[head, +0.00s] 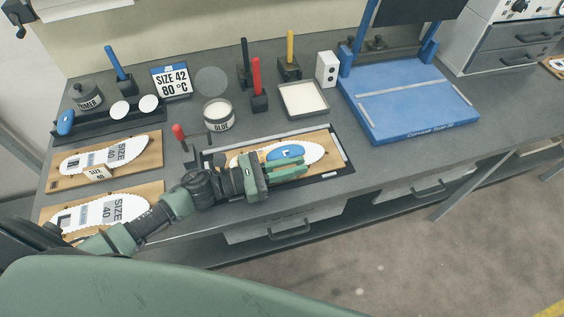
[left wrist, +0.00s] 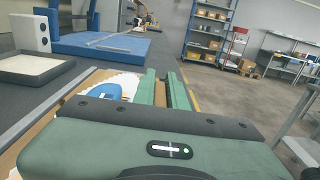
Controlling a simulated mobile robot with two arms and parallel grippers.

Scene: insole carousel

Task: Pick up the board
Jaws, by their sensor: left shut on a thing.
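The board (head: 326,144) is a tan wooden plate at the front of the bench, on a dark mat with a pale frame. A white insole (head: 312,153) lies on it with a blue oval tool (head: 287,152) on top. My left gripper (head: 300,171) reaches in from the left and is shut on the board's near edge; its fingers hide part of that edge. The left wrist view shows the fingers (left wrist: 166,90) beside the blue tool (left wrist: 98,91) and the board (left wrist: 40,126). Whether the board is clear of the mat cannot be told. My right gripper is not in view.
Two more boards with insoles (head: 140,146) lie at the left. A red-handled clamp (head: 180,132), a glue pot (head: 217,113) and a white-filled tray (head: 303,99) stand close behind. A blue press base (head: 405,110) is at the right. The floor in front is clear.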

